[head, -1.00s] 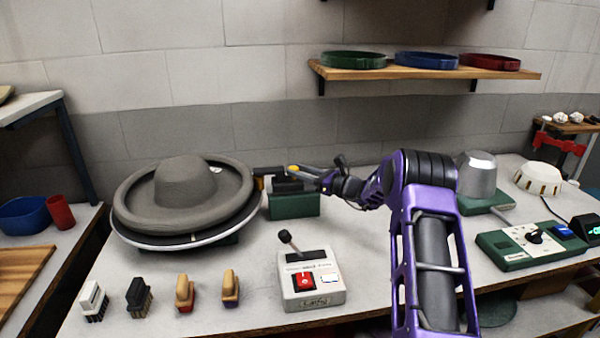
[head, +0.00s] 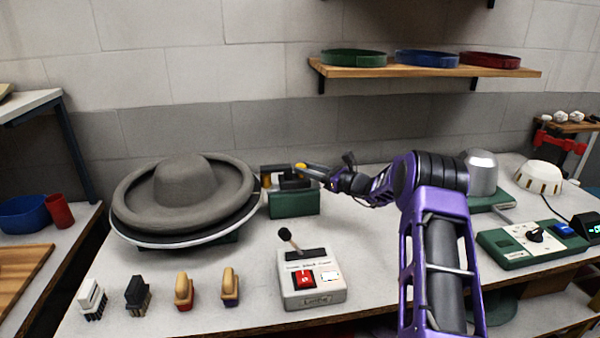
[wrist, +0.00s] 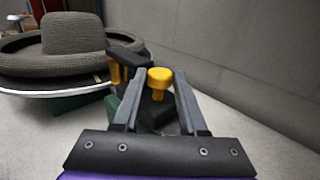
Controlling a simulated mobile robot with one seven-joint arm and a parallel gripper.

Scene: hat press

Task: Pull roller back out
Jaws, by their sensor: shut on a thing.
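The roller unit is a dark arm with brass-yellow rollers (head: 266,180) at its left end, on a green base (head: 294,205). The rollers also show in the wrist view (wrist: 115,72). They are beside the right edge of the grey hat's brim (head: 140,205); whether they touch it I cannot tell. My gripper (head: 303,169) is over the unit. In the wrist view my gripper (wrist: 158,82) has its fingers on either side of the yellow knob (wrist: 159,76), shut on it.
The hat sits on a round turntable. A control box (head: 311,282) with a lever and red switch stands in front. Several brushes (head: 183,292) stand at the front left. A metal dome (head: 481,172) is right of my arm. A wall shelf (head: 420,74) hangs above.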

